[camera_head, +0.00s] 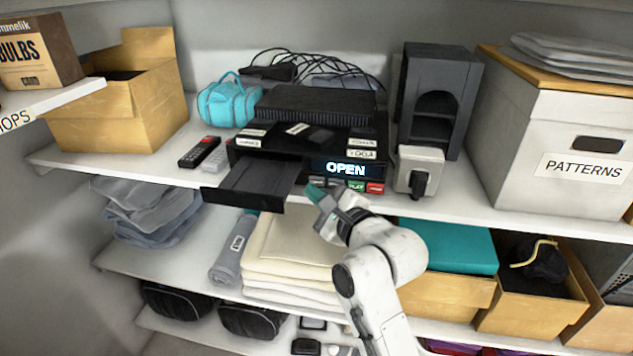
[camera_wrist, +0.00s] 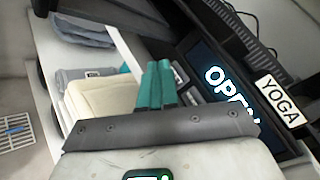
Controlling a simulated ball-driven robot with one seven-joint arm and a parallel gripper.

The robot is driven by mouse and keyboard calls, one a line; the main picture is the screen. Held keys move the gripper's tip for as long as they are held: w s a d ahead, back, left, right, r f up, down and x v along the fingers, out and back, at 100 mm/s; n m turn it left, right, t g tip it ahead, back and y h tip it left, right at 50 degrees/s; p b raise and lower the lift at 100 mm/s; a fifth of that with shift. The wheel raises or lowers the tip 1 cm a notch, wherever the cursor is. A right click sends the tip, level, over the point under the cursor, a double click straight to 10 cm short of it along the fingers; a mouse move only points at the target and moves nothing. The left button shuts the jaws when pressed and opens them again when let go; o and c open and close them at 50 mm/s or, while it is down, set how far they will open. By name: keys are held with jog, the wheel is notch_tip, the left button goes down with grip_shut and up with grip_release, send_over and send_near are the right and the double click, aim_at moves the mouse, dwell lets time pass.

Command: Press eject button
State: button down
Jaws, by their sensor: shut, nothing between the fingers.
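A black disc player (camera_head: 310,143) sits on the upper shelf, its display (camera_head: 345,168) lit with "OPEN". Its disc tray (camera_head: 255,184) sticks out at the left and looks empty. A row of small buttons lies under the display; a green PLAY button (camera_head: 356,187) and a red button (camera_head: 375,188) are at the right end. The eject label is not legible, and the row's left end is partly behind my fingers. My gripper (camera_head: 314,192) is shut and empty, its teal tips right at that end; contact cannot be told. The wrist view shows the closed fingers (camera_wrist: 156,84) beside the display (camera_wrist: 222,90).
A grey switch box (camera_head: 418,170) and a black rack (camera_head: 437,95) stand right of the player. Two remotes (camera_head: 200,152) and a teal bag (camera_head: 229,101) are at its left. Folded cream cloths (camera_head: 290,250) lie on the shelf below. Open space lies in front of the shelves.

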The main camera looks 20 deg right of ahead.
jog(key=shift+w+d, duration=0.1)
jog(key=shift+w, duration=0.05)
dwell(0.4)
jog(key=shift+w+d, duration=0.15)
jog(key=shift+w, duration=0.05)
jog(key=shift+w+d+p, duration=0.2)
jog(key=shift+w+p, duration=0.1)
jog(key=shift+p, duration=0.05)
dwell(0.8)
jog(key=shift+s, duration=0.1)
jog(key=shift+s+a+p, duration=0.45)
jog(key=shift+s+p, duration=0.1)
jog(key=shift+p, duration=0.05)
jog(key=shift+s+a, duration=0.1)
jog(key=s+a+p, duration=0.1)
jog(key=s, duration=0.1)
jog(key=s+a+p, duration=0.1)
jog(key=s, duration=0.1)
jog(key=shift+a, duration=0.4)
jog(key=shift+w, duration=0.1)
dwell(0.7)
